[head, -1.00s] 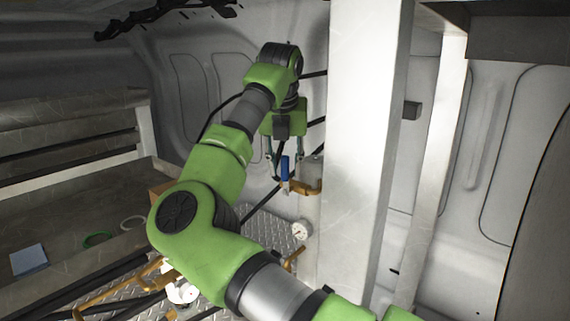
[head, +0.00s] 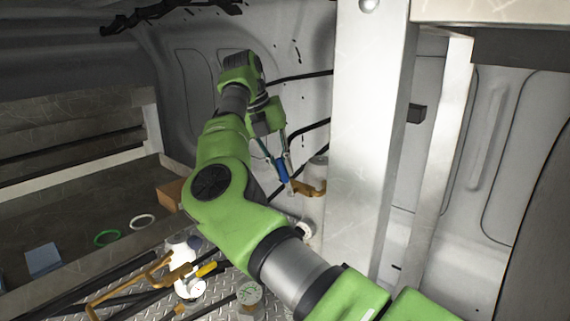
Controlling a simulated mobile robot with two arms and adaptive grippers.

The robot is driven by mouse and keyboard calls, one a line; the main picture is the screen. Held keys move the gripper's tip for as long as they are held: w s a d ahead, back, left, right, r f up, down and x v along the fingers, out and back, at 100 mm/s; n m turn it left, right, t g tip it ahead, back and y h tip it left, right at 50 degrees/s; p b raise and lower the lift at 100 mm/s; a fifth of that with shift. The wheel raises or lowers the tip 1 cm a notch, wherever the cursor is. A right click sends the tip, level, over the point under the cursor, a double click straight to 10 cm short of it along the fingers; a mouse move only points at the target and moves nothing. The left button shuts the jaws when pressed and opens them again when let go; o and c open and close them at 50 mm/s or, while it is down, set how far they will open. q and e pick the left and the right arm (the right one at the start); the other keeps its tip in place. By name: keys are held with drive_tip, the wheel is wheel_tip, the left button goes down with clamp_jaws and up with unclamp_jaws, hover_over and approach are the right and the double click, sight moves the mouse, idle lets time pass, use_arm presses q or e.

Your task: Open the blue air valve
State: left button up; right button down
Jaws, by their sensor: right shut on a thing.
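The blue air valve handle (head: 283,174) is a small blue lever beside a brass fitting (head: 309,189), left of the pale column. It leans with its top toward the left. My right gripper (head: 281,166) reaches down to it from above, with its thin fingers shut on the handle. The exact finger contact is small and hard to see. My left gripper is out of view.
A pale upright column (head: 368,140) stands just right of the valve. A gauge (head: 305,231) below is partly hidden by my arm. Lower left are brass pipes (head: 130,283), a yellow handle (head: 206,269) and a white fitting (head: 180,249). Rings and a blue box (head: 43,260) lie on the left shelf.

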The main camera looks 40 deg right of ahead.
drive_tip(key=shift+w+f+g, duration=0.1)
drive_tip(key=shift+w+g, duration=0.3)
drive_tip(key=shift+g, duration=0.2)
drive_tip(key=c, duration=2)
unclamp_jaws()
drive_tip(key=shift+a, duration=0.1)
